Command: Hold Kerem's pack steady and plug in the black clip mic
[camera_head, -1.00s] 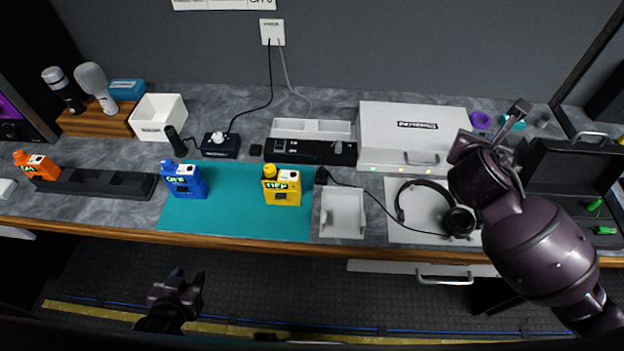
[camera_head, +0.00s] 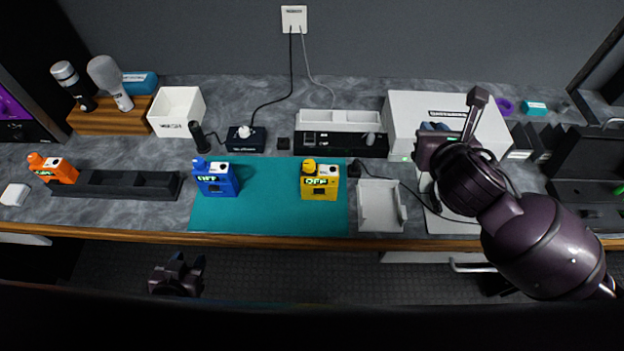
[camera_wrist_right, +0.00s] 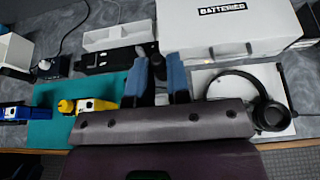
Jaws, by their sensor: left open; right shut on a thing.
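My right gripper (camera_head: 433,127) is shut in front of the white box. In the right wrist view its blue fingers (camera_wrist_right: 158,62) have a small dark thing (camera_wrist_right: 158,70) between them; I cannot make out its shape, nor whether it is the black clip mic. A blue pack (camera_head: 216,180) and a yellow pack (camera_head: 320,182) stand apart on the teal mat (camera_head: 270,217), screens reading OFF. An orange pack (camera_head: 58,170) is at the far left by a black charger bar (camera_head: 120,184). I see no name on any pack. My left gripper (camera_head: 180,268) is open and empty, low before the table edge.
A white tray (camera_head: 380,228) sits right of the mat, with a black plug and cable (camera_head: 357,167) behind it. The white batteries box (camera_wrist_right: 225,28) stands at the back, headphones (camera_wrist_right: 268,112) at the right. A black socket block (camera_head: 245,146) is behind the mat.

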